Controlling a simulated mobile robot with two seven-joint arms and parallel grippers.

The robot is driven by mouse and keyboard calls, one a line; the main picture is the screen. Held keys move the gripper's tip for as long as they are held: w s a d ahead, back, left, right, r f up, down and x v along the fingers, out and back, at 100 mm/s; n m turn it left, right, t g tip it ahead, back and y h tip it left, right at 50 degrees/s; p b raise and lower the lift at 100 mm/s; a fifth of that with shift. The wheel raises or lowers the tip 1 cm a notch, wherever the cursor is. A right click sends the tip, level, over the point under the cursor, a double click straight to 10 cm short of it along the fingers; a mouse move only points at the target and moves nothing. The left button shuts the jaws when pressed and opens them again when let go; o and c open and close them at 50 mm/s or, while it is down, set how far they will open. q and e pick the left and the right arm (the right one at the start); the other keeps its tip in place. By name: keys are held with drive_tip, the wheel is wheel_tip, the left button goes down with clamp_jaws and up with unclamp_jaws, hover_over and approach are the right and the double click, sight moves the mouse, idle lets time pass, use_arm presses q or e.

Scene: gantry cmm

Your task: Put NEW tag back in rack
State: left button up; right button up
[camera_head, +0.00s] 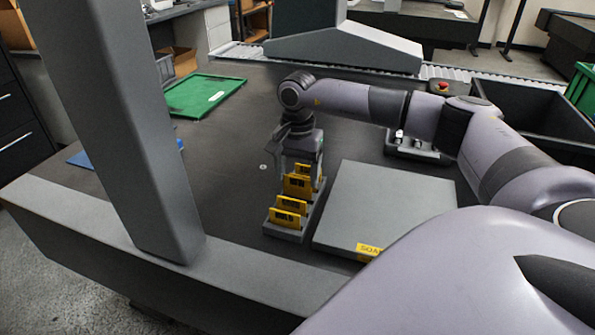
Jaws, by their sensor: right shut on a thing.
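A small grey rack (288,235) stands on the dark table in the middle of the view. Several yellow tags with dark lettering stand in or just above its slots, such as the front tag (285,217) and the tag behind it (291,204). My right gripper (301,168) points down over the back of the rack and is shut on a yellow tag (297,185). The lettering is too small to read. I cannot tell whether the held tag touches its slot. The fingertips are partly hidden. My left gripper is not in view.
A flat grey plate (385,207) with a yellow label lies just right of the rack. A green tray (205,95) lies at the back left. A thick grey column (125,120) rises on the left. A black bin (530,115) stands at the right.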

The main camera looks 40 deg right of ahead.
sight(296, 186)
drive_tip(key=shift+f, duration=0.2)
drive_tip(key=shift+f+b, duration=0.3)
drive_tip(key=shift+f, duration=0.1)
drive_tip(key=shift+f, duration=0.15)
idle(0.4)
drive_tip(key=shift+f+b, duration=0.3)
drive_tip(key=shift+f, duration=0.15)
drive_tip(key=o, duration=1)
drive_tip(key=shift+o, duration=0.2)
drive_tip(key=shift+r, duration=0.15)
